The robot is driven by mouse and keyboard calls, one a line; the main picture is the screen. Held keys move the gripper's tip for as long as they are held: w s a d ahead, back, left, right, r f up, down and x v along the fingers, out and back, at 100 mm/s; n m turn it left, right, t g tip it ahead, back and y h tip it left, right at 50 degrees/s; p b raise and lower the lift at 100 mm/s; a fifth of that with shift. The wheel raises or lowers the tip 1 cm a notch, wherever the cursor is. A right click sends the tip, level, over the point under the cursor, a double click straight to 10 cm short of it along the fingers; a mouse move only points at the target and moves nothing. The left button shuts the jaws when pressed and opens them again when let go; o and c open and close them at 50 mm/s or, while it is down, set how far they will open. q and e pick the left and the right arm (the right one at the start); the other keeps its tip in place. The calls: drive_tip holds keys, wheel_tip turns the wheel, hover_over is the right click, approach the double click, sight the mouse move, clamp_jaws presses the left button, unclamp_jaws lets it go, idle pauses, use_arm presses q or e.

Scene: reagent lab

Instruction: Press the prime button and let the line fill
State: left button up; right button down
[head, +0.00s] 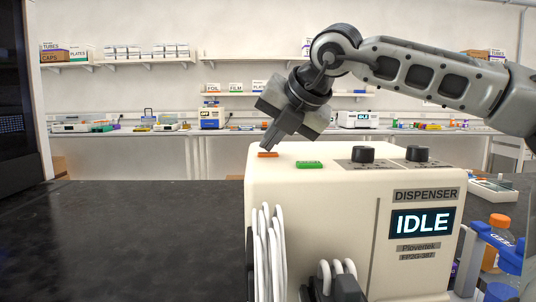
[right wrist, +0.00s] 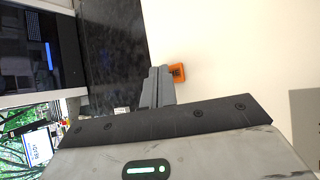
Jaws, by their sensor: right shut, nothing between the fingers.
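The cream dispenser (head: 320,215) stands on the black bench, and its screen (head: 422,222) reads IDLE. On its top are an orange button (head: 268,155), a green button (head: 309,165) and two black knobs (head: 362,154). I cannot read which button is labelled prime. My right gripper (head: 266,148) is shut and empty, pointing down with its tips just above or at the orange button; contact cannot be told. In the right wrist view the fingertips (right wrist: 158,72) are beside the orange button (right wrist: 177,72) and partly cover it. My left gripper is not in view.
White tubing (head: 267,250) loops down the dispenser's front. At right are an orange-capped bottle (head: 494,240) and a blue rack (head: 500,245). The black bench top (head: 130,235) is clear at left. Shelves and a back counter with boxes and instruments are far behind.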

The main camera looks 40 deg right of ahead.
sight(271, 154)
drive_tip(key=shift+f, duration=0.15)
idle(0.3)
drive_tip(key=shift+r+p, duration=0.45)
drive_tip(key=shift+r, duration=0.35)
drive_tip(key=shift+r+p, duration=1.95)
drive_tip(key=shift+r, duration=0.65)
drive_tip(key=shift+f, duration=0.1)
